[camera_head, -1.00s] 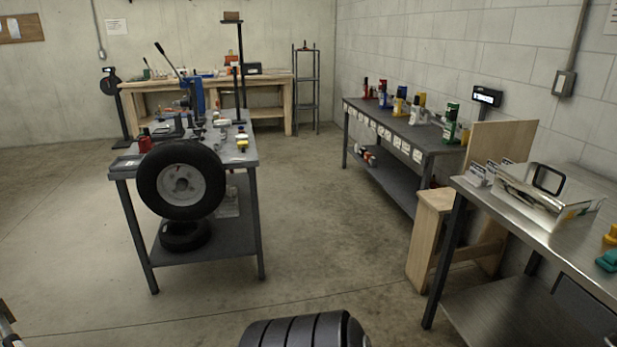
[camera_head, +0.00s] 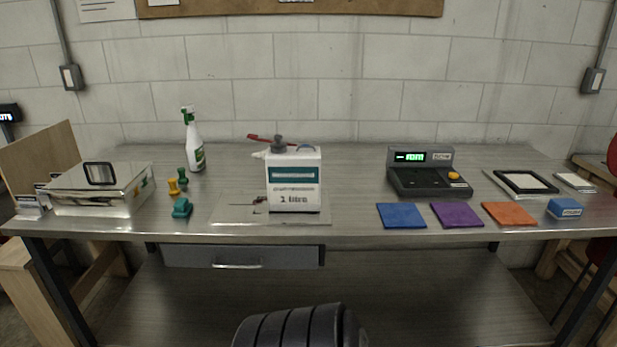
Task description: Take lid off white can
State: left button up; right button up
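A white can (camera_head: 294,180) with a teal band and "1 litro" on its label stands upright near the front middle of the steel table. A grey cap or lid (camera_head: 279,145) sits on its top, left of centre. A red-handled item (camera_head: 262,139) lies behind or against the cap; I cannot tell whether it touches. Neither of my grippers shows in the head view.
The steel table (camera_head: 350,228) also bears a shiny metal box (camera_head: 98,190), a spray bottle (camera_head: 194,142), a black device with green display (camera_head: 427,174), and blue, purple and orange cloths (camera_head: 457,214). Small teal and yellow pieces (camera_head: 181,208) stand left of the can.

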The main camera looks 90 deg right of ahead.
aim_at(279, 144)
jog(key=z, duration=2.65)
